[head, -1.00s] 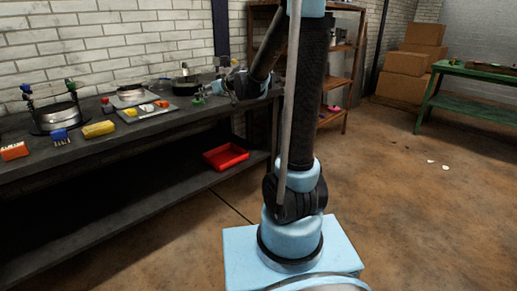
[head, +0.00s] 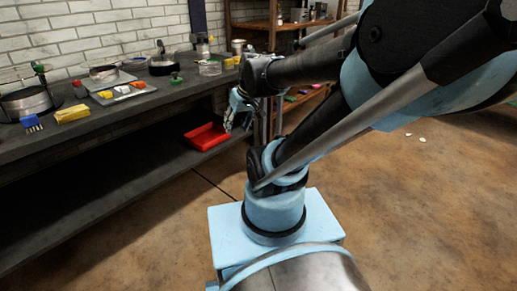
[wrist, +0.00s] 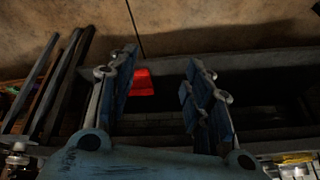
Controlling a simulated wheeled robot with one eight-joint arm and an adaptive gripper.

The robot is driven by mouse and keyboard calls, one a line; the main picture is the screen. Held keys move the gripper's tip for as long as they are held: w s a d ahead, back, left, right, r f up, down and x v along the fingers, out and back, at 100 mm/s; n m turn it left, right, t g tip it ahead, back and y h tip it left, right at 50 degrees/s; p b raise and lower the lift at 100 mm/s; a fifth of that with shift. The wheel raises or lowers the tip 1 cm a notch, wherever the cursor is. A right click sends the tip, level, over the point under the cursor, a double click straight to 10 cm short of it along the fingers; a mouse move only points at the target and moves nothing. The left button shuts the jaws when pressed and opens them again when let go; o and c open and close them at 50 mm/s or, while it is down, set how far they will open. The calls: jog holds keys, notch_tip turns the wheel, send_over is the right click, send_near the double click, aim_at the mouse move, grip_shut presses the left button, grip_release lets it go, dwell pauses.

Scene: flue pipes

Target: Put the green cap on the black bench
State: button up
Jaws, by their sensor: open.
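A small green piece that looks like the green cap (head: 176,77) rests on the black bench (head: 130,112), near its front edge and just right of a dark pan. My gripper (head: 232,118) is apart from it, to the right and lower, in front of the bench's edge. In the wrist view my gripper (wrist: 160,80) has its two fingers spread with nothing held between them. The cap does not show clearly in the wrist view.
A red tray (head: 206,136) lies on the bench's lower shelf; it also shows between my fingers in the wrist view (wrist: 143,82). A clamped metal ring (head: 27,103), yellow block (head: 72,114), blue brush (head: 31,124) and dark pan (head: 162,67) stand on the bench. Open floor lies right.

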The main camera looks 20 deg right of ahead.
jog(key=s+d+f+m+g+h, duration=0.1)
jog(key=s+d+f, duration=0.1)
jog(key=s, duration=0.3)
jog(key=s+d+f+m+g+h, duration=0.1)
jog(key=s+d+f, duration=0.2)
jog(key=s, duration=0.2)
jog(key=shift+s+d, duration=0.15)
jog(key=shift+d, duration=0.1)
jog(key=shift+w+f, duration=0.15)
jog(key=shift+w, duration=0.3)
